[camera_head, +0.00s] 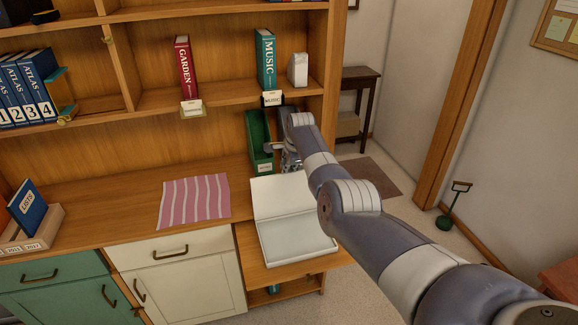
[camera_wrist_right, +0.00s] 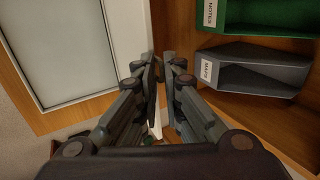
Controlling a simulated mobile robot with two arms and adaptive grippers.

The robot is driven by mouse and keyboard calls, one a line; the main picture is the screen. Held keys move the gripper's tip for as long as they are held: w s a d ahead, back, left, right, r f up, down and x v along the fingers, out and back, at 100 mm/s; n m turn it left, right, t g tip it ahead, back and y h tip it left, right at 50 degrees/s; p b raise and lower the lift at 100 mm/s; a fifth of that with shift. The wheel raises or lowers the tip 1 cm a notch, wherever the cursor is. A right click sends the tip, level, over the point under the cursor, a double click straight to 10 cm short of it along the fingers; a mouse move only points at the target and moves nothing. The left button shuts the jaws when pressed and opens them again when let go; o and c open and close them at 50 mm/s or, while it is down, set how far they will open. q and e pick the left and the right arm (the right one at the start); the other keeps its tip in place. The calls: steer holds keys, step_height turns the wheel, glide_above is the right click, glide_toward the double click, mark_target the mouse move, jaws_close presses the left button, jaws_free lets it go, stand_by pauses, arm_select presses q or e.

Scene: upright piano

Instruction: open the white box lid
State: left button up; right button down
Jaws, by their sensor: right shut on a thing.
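The white box (camera_head: 332,249) sits on the wooden counter and stands open, its pale grey inside showing. Its lid (camera_head: 280,194) is raised and tilted back at the box's far side. My right gripper (camera_head: 287,162) is behind the lid's upper edge, partly hidden by my arm. In the right wrist view the fingers (camera_wrist_right: 166,62) are close together, shut on the lid; the exact contact is hard to see. The open box (camera_wrist_right: 85,50) fills the upper left there. My left gripper is not in view.
A green file holder (camera_head: 259,143) labelled NOTES and a grey one (camera_wrist_right: 258,75) labelled MAPS stand close to my right gripper. A striped pink cloth (camera_head: 194,200) lies left of the box. A shelf with books (camera_head: 266,60) is above. The counter between cloth and lid is clear.

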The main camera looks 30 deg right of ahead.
stand_by(0.3)
steer(key=c, duration=2.1)
jaws_free()
steer(key=shift+w+f, duration=0.1)
steer(key=shift+v, duration=5.95)
